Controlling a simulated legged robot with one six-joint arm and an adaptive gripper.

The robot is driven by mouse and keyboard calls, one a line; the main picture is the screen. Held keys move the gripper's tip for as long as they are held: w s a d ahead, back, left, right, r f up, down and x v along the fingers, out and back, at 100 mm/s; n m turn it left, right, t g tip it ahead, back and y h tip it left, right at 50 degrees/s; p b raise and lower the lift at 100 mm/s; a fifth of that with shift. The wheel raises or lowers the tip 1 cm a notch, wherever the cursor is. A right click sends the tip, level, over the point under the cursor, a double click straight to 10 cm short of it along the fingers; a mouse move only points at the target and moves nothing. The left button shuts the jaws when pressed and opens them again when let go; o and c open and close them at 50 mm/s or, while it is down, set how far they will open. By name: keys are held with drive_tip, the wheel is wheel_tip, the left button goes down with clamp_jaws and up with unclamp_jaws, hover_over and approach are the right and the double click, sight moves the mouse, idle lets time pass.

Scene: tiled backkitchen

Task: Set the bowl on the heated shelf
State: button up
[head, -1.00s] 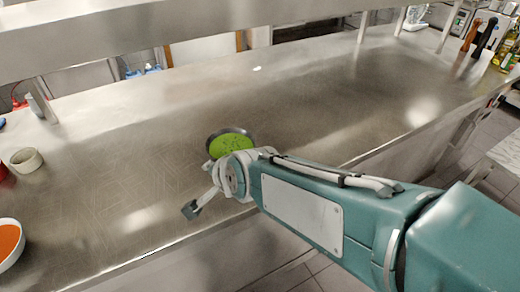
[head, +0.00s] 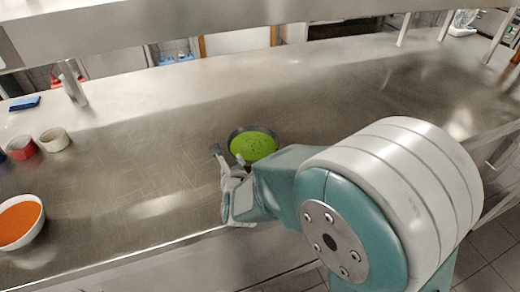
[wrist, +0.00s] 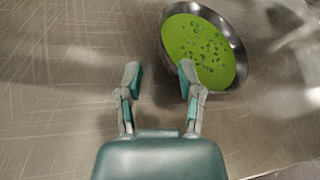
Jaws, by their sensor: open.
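A dark metal bowl (head: 273,131) filled with green soup and dark green bits stands upright on the steel counter. It also shows in the wrist view (wrist: 236,45), at upper right. My gripper (wrist: 159,76) is open and empty above the counter. In the wrist view its right fingertip reaches the bowl's left edge, and the bowl lies outside the gap; I cannot tell whether they touch. In the head view my gripper (head: 223,183) is left of and nearer than the bowl. A steel shelf (head: 180,22) runs overhead across the top; I cannot tell whether it is heated.
A white bowl of orange soup (head: 39,229) stands at the left. A red cup (head: 22,148), a pale ramekin (head: 55,140) and a blue item (head: 25,103) are behind it. A shelf post (head: 73,83) stands at back left. The counter's middle left is clear.

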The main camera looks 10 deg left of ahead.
sight(230, 148)
drive_tip(key=x, duration=0.3)
drive_tip(key=shift+s+a, duration=0.1)
drive_tip(key=shift+a, duration=0.05)
drive_tip(key=x, duration=0.4)
drive_tip(key=shift+w+d, duration=0.25)
drive_tip(key=shift+w, duration=0.2)
drive_tip(key=shift+w+a+f, duration=0.2)
drive_tip(key=shift+w+a, duration=0.25)
drive_tip(key=shift+d+r, duration=0.15)
clamp_jaws()
